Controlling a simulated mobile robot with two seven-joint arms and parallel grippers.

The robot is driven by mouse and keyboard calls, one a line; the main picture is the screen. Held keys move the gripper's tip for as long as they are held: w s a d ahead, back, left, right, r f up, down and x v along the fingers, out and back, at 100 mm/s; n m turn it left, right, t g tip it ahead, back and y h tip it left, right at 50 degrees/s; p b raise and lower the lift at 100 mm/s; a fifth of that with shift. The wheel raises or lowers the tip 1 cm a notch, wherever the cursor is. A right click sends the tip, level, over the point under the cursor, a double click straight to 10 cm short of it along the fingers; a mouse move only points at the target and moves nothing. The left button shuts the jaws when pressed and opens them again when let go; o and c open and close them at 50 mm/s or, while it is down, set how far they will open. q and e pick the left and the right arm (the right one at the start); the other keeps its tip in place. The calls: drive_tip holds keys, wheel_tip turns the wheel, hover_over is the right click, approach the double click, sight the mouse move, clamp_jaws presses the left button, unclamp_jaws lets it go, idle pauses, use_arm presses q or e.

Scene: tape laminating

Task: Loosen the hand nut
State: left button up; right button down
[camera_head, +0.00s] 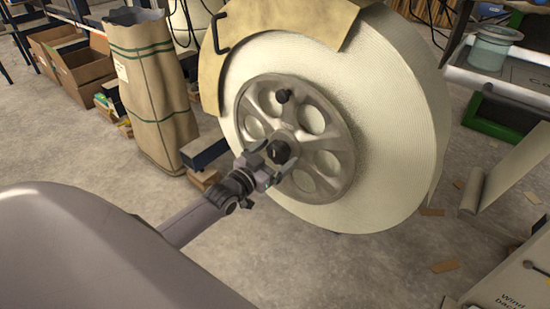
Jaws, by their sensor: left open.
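The hand nut (278,151) is a dark knob at the centre of the grey metal hub wheel (329,126). The hub sits on the face of a large upright roll of pale tape (385,95). My left gripper (284,163) is open at the hub's centre, with its fingers around or just in front of the nut. I cannot tell whether the fingers touch it. A smaller dark knob (283,96) stands on the hub's upper part. My right gripper is not in view.
A tall brown paper sack (150,90) and cardboard boxes (82,65) stand at the left. A glass jar (491,47) sits on a bench at the upper right. A pale roll (478,190) lies at the right. Scraps litter the concrete floor (340,270).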

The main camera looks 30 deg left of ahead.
use_arm(q)
drive_tip(key=shift+w, duration=0.1)
drive_tip(key=c, duration=1)
